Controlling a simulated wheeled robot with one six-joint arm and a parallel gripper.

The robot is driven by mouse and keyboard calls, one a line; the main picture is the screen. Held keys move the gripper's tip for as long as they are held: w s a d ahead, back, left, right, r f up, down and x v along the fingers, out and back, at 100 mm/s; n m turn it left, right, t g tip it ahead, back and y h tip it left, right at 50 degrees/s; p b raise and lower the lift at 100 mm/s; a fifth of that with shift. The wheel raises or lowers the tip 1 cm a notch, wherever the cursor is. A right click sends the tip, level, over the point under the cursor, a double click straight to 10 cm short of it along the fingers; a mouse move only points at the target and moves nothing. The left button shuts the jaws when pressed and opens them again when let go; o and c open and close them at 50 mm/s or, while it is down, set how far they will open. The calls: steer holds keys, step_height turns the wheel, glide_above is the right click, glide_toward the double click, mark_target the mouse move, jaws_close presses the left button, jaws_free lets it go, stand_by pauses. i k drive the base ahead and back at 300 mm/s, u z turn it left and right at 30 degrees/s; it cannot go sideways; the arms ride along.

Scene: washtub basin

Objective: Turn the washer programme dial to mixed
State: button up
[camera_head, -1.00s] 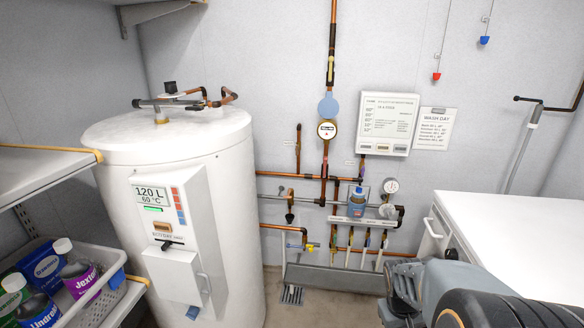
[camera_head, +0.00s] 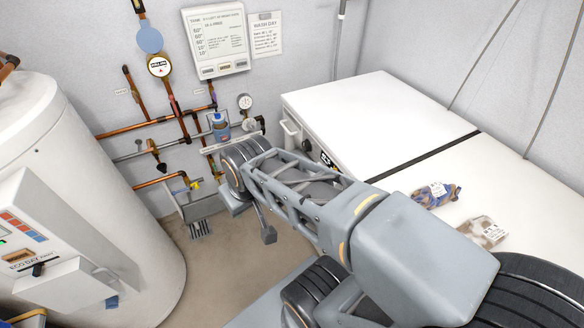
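The white washer (camera_head: 370,115) stands against the back wall at upper right, its top in full view. Its front is seen at a steep angle, with a pale drawer or handle (camera_head: 290,133) at the left and a dark round knob (camera_head: 307,146) beside it. The knob's markings and setting are too small to read. My grey arm crosses in front of the washer and hides much of its front. A small dark part at the arm's far end, perhaps my gripper (camera_head: 267,234), hangs over the floor, apart from the knob. Its fingers cannot be made out clearly.
A second white top (camera_head: 500,190) adjoins the washer across a dark gap, with two small packets (camera_head: 436,195) (camera_head: 484,232) on it. A white tank (camera_head: 80,190) stands at left. Copper pipes (camera_head: 150,126) line the wall. Some floor (camera_head: 210,260) is clear.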

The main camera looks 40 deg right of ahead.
mark_target(307, 145)
steer(key=z, duration=1.2)
